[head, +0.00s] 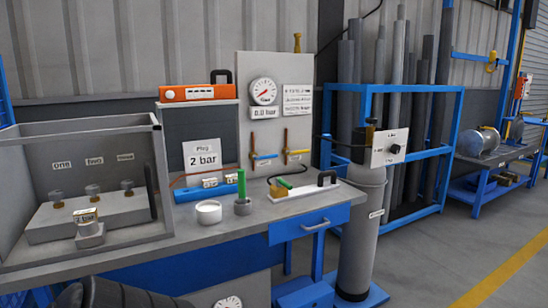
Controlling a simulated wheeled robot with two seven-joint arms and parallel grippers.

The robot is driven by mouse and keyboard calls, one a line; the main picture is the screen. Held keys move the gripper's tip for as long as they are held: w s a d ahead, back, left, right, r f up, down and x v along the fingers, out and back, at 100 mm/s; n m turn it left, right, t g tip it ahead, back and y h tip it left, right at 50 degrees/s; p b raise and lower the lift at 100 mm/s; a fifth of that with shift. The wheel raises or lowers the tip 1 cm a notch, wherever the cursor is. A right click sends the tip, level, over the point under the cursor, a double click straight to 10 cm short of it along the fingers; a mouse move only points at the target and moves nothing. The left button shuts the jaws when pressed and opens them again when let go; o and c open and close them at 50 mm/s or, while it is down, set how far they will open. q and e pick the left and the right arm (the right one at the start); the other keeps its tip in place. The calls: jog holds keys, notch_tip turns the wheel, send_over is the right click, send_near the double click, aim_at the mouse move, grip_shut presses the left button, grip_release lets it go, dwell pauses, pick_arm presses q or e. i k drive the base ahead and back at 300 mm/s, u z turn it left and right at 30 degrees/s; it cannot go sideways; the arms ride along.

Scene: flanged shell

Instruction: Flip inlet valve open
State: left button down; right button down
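Two small lever valves sit on vertical orange pipes on the grey upright panel (244,85) behind the bench. The left valve (264,157) has a blue lever and the right valve (298,153) a yellow-orange one. Both levers look roughly level, across their pipes. Their labels are too small to read, so I cannot tell which one is the inlet valve. A round gauge (263,91) above them has a plate reading 0.0 bar. Neither of my grippers is in view; nothing is seen touching the valves.
On the bench (262,217) stand a blue cylinder (207,190), a white pot (208,212), a green-handled tool (242,190) and a black-handled fixture (301,190). An open-fronted box (85,125) stands left. A grey gas cylinder (360,230) stands right of the bench, before a blue rack (458,128).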

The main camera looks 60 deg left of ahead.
aim_at(255, 156)
jog(key=u, duration=0.95)
jog(key=i, duration=1.5)
jog(key=u, duration=1.45)
